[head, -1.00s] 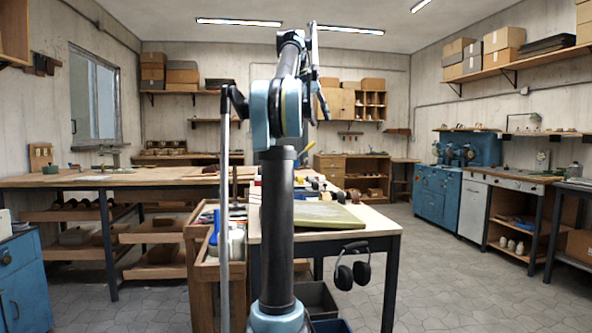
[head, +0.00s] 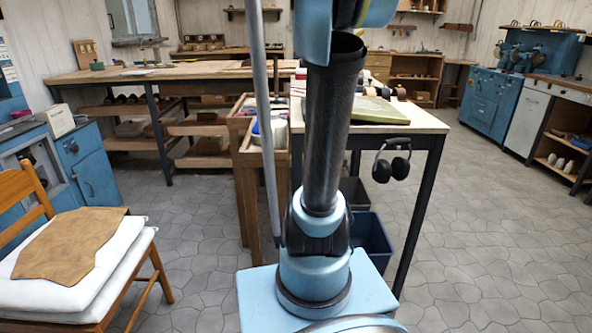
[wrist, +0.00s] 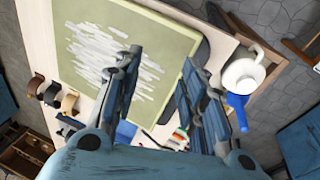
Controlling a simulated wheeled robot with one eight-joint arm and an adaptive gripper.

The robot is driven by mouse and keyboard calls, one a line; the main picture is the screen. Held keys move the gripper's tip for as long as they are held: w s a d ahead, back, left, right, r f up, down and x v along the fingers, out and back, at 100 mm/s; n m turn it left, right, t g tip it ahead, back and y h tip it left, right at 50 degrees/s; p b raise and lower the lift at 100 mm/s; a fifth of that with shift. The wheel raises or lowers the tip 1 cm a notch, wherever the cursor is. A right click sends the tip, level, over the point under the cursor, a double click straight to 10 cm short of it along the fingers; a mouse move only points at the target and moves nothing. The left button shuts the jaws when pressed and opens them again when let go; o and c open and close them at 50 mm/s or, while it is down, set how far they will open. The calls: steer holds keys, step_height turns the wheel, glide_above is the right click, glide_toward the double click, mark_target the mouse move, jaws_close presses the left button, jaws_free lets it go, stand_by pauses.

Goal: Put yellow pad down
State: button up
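No plainly yellow pad shows. In the head view a pale green slab (head: 372,110) lies on the table. My gripper (wrist: 162,60) shows in the wrist view, above the table by the pad's right edge. Its two fingers are spread well apart, and I see nothing gripped between them. The head view does not show my gripper.
A white mug (wrist: 243,73) and a blue-handled tool (wrist: 237,110) are right of the fingers. Curved pieces (wrist: 52,95) lie to the left. Headphones (head: 392,160) hang from the table side. A chair with white cushions (head: 60,275) and a brown sheet (head: 68,246) stands at left.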

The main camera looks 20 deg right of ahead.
steer(key=s+a+f+y, duration=0.1)
steer(key=s+a+f, duration=0.3)
steer(key=f, duration=0.8)
steer(key=s+a+f+n, duration=0.1)
steer(key=s+a+f, duration=0.4)
steer(key=s+f, duration=0.4)
steer(key=s+a+f+t+y, duration=0.1)
steer(key=s+a+f, duration=0.4)
steer(key=f, duration=1)
steer(key=shift+s+a+y, duration=0.15)
steer(key=shift+s+y, duration=0.15)
steer(key=shift+s, duration=0.5)
steer(key=shift+w+f, duration=0.25)
steer(key=shift+w, duration=0.3)
steer(key=shift+c, duration=0.6)
steer(key=shift+s, duration=0.1)
